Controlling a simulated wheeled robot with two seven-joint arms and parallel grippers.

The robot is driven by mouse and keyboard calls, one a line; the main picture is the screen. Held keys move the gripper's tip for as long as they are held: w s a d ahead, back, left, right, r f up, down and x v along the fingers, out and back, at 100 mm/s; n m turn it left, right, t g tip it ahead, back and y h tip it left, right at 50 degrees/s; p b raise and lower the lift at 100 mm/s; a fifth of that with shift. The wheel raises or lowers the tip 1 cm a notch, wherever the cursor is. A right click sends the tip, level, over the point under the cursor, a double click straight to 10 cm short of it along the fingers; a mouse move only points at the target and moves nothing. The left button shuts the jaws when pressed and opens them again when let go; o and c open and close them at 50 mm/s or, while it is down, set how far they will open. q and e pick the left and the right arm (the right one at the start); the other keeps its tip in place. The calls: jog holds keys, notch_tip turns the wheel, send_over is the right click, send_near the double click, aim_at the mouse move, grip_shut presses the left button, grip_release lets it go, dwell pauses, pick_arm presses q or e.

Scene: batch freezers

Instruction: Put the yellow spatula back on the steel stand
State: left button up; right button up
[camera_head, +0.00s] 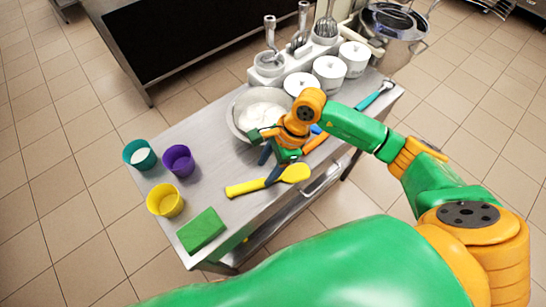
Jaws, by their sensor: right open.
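The yellow spatula (244,188) lies along the front edge of the steel stand (222,165), a table-like unit with a bare metal top. Its handle points left and its rounded head points right. My right gripper (268,168) comes in from the right, above the stand and just behind the spatula. Its dark fingers are apart, and one overlaps the spatula near its middle in the picture. I cannot tell whether it touches. Nothing shows held between the fingers. My left gripper is not in view.
A steel bowl with white contents (243,103) stands behind the gripper. Teal (139,155), purple (179,160) and yellow (165,201) cups and a green block (201,231) are at left. White lidded tubs (329,72) and a utensil rack (268,68) line the back.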

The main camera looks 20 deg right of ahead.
jog(key=b+v, duration=0.1)
jog(key=v, duration=0.6)
jog(key=shift+r, duration=0.25)
jog(key=shift+d, duration=0.15)
